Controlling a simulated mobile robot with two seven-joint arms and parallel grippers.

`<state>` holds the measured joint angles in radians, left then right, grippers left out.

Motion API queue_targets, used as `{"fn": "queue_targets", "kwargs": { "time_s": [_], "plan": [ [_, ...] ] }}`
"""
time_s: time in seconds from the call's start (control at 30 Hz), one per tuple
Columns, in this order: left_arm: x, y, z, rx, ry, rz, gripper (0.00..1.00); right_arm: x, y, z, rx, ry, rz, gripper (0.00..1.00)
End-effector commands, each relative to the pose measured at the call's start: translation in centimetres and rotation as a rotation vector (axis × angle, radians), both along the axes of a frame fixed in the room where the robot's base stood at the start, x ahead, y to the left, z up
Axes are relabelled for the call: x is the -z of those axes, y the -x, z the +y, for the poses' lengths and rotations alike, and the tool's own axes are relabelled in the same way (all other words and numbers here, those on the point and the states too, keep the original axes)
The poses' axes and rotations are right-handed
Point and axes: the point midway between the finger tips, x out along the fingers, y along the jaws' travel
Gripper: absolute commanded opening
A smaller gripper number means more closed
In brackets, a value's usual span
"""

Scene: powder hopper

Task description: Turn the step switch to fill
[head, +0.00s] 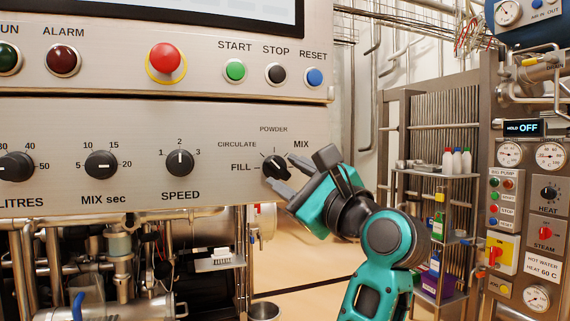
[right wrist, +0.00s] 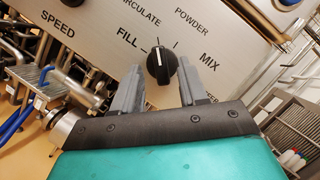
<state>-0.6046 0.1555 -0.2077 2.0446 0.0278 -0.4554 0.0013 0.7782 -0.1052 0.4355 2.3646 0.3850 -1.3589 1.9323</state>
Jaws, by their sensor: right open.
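The step switch (head: 275,166) is a black round knob with a white pointer line, on the steel panel's right part, marked FILL, CIRCULATE, POWDER and MIX. It also shows in the right wrist view (right wrist: 161,66). Its pointer seems to lie up and left, near CIRCULATE; the exact mark is hard to tell. My right gripper (head: 283,172) comes from the lower right and is open. In the right wrist view its fingers (right wrist: 160,76) stand on either side of the knob, with gaps visible; contact cannot be told. My left gripper is not in view.
Left on the same panel are the SPEED knob (head: 180,163) and MIX sec knob (head: 101,164). Above are the red emergency button (head: 166,62) and the START (head: 235,70), STOP (head: 276,73) and RESET (head: 315,77) buttons. A shelf rack (head: 440,175) stands behind my right arm.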

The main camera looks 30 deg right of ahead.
Motion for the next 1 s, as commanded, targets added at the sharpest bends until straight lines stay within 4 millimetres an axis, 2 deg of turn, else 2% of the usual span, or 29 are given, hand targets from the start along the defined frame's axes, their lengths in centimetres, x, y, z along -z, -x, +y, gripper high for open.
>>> {"fn": "queue_targets", "kwargs": {
  "time_s": [0.2, 0.5, 0.93, 1.0],
  "plan": [
    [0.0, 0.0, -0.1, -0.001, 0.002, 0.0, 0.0, -0.5, -1.6, 0.1, 0.001, 0.002, 0.0, 0.43],
    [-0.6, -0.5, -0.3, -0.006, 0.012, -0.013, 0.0, -0.5, -1.7, 0.1, 0.001, 0.002, -0.001, 0.42],
    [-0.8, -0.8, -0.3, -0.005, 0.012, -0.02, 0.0, -0.5, -1.7, 0.1, 0.0, 0.001, 0.0, 0.0],
    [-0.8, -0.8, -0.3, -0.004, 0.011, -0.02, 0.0, -0.5, -1.7, 0.1, 0.0, 0.001, 0.0, 0.0]
  ]
}}
